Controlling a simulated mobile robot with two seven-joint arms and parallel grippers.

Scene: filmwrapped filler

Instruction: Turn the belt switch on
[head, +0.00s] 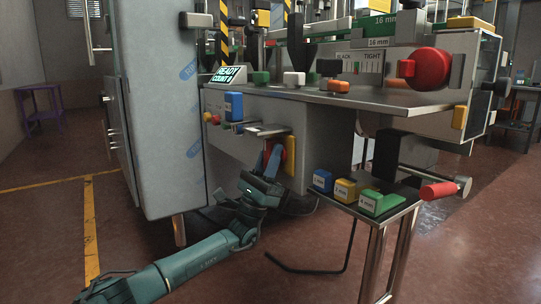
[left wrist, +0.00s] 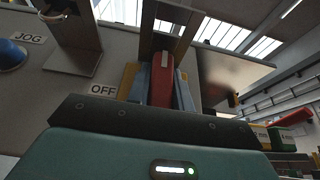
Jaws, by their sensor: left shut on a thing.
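The belt switch shows as a red handle (left wrist: 162,80) in front of a yellow plate (left wrist: 128,80) in the left wrist view, with an OFF label (left wrist: 103,90) to its left. In the head view its yellow plate (head: 291,155) is on the grey machine front, and only a little red shows beside my fingers. My left gripper (head: 272,158) reaches up from below and is shut on the red handle, with one blue-grey finger on each side of it. Most of the handle is hidden in the head view. My right gripper is not in view.
Small buttons and a blue block (head: 233,106) are on the machine front to the left, under the READY display (head: 226,74). A low shelf (head: 385,212) with blue, yellow and green gauge blocks stands close on the right. A JOG label (left wrist: 29,38) shows in the wrist view.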

